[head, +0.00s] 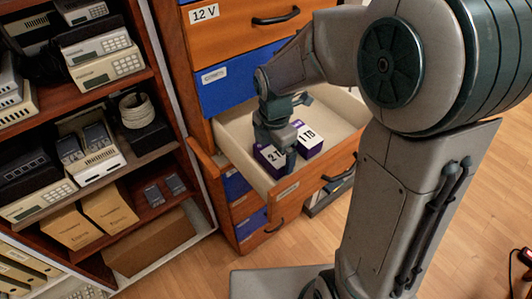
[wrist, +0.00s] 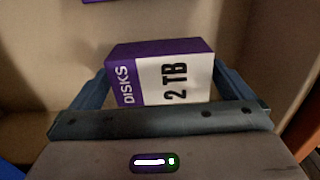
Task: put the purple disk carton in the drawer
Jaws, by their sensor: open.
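A purple and white disk carton marked 2 TB (head: 270,157) is inside the open drawer (head: 341,110), near its front left corner. It also shows in the wrist view (wrist: 165,75), between the two fingers of my gripper (wrist: 165,92). My gripper (head: 275,148) reaches down into the drawer over this carton, and its fingers are open, one on each side. Whether they touch the carton cannot be told. A second purple and white carton marked 1 TB (head: 309,141) sits just right of it in the drawer. My gripper partly hides the 2 TB carton in the head view.
Closed drawers with blue and orange fronts, one labelled 12 V (head: 205,13), are above the open one. A shelf unit (head: 150,160) with devices and brown boxes stands left. The drawer's back and right interior are free.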

